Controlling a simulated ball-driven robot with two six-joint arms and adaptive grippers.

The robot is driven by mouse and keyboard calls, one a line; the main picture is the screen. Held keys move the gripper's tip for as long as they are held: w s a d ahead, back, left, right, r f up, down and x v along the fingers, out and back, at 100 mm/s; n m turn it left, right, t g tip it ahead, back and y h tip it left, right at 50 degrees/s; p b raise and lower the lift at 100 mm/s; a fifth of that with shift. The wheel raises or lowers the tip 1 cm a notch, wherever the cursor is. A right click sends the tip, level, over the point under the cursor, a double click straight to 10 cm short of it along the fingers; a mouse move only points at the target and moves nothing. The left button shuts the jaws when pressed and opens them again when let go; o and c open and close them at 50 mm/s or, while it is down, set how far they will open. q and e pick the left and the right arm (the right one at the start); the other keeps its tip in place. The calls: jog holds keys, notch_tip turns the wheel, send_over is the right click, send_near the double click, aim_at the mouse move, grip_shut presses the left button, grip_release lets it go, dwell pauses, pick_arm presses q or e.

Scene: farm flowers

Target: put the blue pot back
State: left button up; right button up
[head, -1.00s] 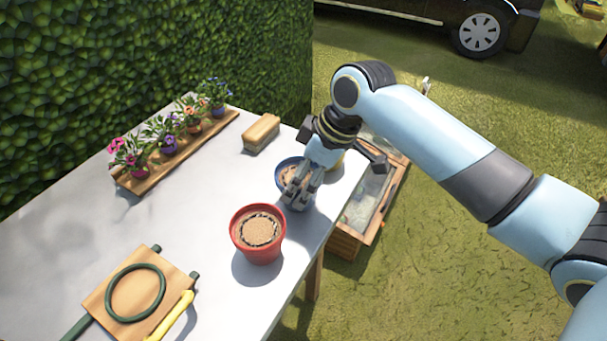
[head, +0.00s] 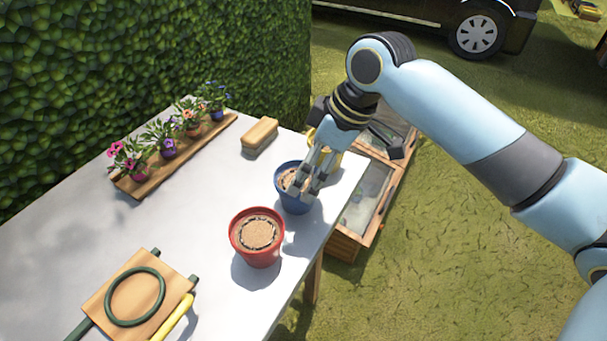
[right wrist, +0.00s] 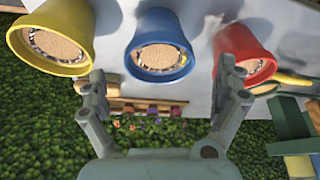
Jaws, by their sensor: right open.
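The blue pot (head: 291,203), with brown soil in it, stands upright on the white table between the red pot (head: 257,245) and the yellow pot (head: 331,158). My right gripper (head: 307,186) is open and empty, at the right side of the blue pot's rim and partly in front of it. In the right wrist view the blue pot (right wrist: 157,48) is ahead, between the open fingers (right wrist: 163,78) but beyond their tips, with the yellow pot (right wrist: 62,35) left and the red pot (right wrist: 243,50) right. The gripper partly hides the yellow pot in the head view. My left gripper is not seen.
A wooden tray (head: 180,160) of small potted flowers and a wooden block (head: 260,134) lie at the back. A wooden board (head: 103,296) with a green ring (head: 135,297) and a yellow-handled tool (head: 178,318) are at the front left. A wooden glass-topped box (head: 345,243) stands beside the table.

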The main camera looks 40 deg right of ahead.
jog(key=v, duration=0.7)
jog(key=shift+r, duration=0.15)
jog(key=s+a+f+m+h, duration=0.25)
jog(key=s+m, duration=0.35)
jog(key=s, duration=0.8)
notch_tip(320, 180, down, 30)
jog(key=s+d+g+h+b, duration=0.1)
jog(key=s+d+g+b, duration=0.1)
jog(key=d+b, duration=0.15)
jog(key=s+f+g+b, duration=0.1)
jog(key=s+f+b, duration=0.4)
jog(key=s+f, duration=1.4)
notch_tip(320, 180, down, 2)
jog(key=shift+f+m, duration=0.1)
jog(key=shift+m, duration=0.3)
jog(key=shift+d, duration=0.1)
